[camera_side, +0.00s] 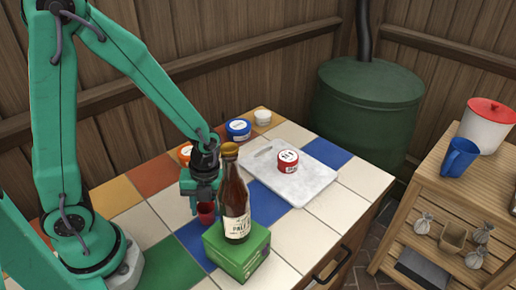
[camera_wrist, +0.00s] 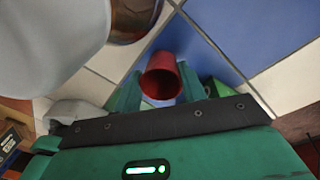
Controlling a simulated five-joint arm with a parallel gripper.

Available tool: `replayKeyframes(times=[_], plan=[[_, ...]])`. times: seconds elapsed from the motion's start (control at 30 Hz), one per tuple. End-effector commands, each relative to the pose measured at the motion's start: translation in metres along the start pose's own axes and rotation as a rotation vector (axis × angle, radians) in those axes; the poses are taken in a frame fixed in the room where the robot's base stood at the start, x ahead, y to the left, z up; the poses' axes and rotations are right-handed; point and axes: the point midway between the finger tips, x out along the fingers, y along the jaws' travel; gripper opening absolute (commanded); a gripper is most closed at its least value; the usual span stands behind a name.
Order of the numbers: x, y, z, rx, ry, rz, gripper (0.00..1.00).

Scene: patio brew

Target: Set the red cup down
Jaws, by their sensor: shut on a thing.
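The red cup (camera_side: 206,213) is held low over the tiled table, just left of the brown bottle. My gripper (camera_side: 204,204) is shut on it from above. In the wrist view the red cup (camera_wrist: 163,77) sits between the two green fingers of my gripper (camera_wrist: 158,90), with its open mouth partly seen. In the side view my gripper hides the cup's upper part. I cannot tell whether its base touches the tiles.
A brown bottle (camera_side: 234,196) stands on a green box (camera_side: 238,258) close to the right of my gripper. A white board (camera_side: 306,184) bears a red-and-white tin (camera_side: 288,161). Blue-lidded (camera_side: 238,129), orange (camera_side: 184,152) and white (camera_side: 263,117) jars stand behind. Front-left tiles look clear.

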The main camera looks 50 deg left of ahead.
Motion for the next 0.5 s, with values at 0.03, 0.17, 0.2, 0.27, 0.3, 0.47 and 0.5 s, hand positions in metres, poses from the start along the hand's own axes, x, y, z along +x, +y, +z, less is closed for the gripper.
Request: replayKeyframes(times=[0.03,0.17,0.2,0.27,0.3,0.47,0.5], plan=[[0.0,0.0,0.0,0.0,0.0,0.0,0.16],[-0.0002,0.0,0.0,0.0,0.0,0.0,0.16],[0.0001,0.0,0.0,0.0,0.0,0.0,0.16],[0.0011,-0.0001,0.0,0.0,0.0,0.0,0.16],[0.002,-0.0002,0.0001,0.0,0.0,0.0,0.16],[0.0023,-0.0004,0.0002,0.0,0.0,0.0,0.63],[0.0023,-0.0004,0.0002,0.0,0.0,0.0,0.63]])
